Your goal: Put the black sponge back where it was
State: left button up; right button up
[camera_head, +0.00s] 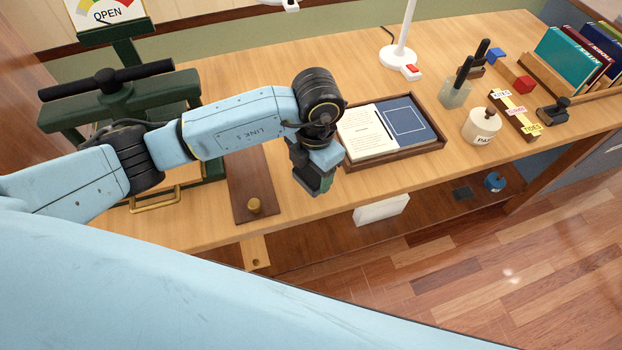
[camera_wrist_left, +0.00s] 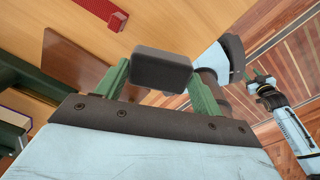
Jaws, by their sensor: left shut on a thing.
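My left gripper (camera_head: 318,186) is over the workbench (camera_head: 228,222), just left of the wooden tray with a book and paper, pointing down. In the left wrist view its green fingers are shut on the black sponge (camera_wrist_left: 162,69), a dark rounded block held across the fingertips. In the head view the sponge is mostly hidden by the gripper and cannot be told apart from it. My right gripper (camera_wrist_left: 262,82) shows small at the right of the left wrist view; its jaws are too small to read. It does not show in the head view.
The wooden tray (camera_head: 396,165) is beside the gripper. A lamp (camera_head: 398,52), a lidded jar (camera_head: 481,126) and books (camera_head: 568,50) are right. A lower shelf (camera_head: 420,208) holds a white object (camera_head: 381,210).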

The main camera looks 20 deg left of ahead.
aim_at(312, 173)
pick_arm(q)
notch_tip(312, 173, down, 3)
jog(key=shift+f, duration=0.45)
jog(key=shift+f+b, duration=0.1)
jog(key=shift+b, duration=0.25)
jog(key=o, duration=1.1)
pick_arm(e)
jog(key=shift+d+f, duration=0.3)
jog(key=shift+d, duration=0.3)
jog(key=shift+a, duration=0.1)
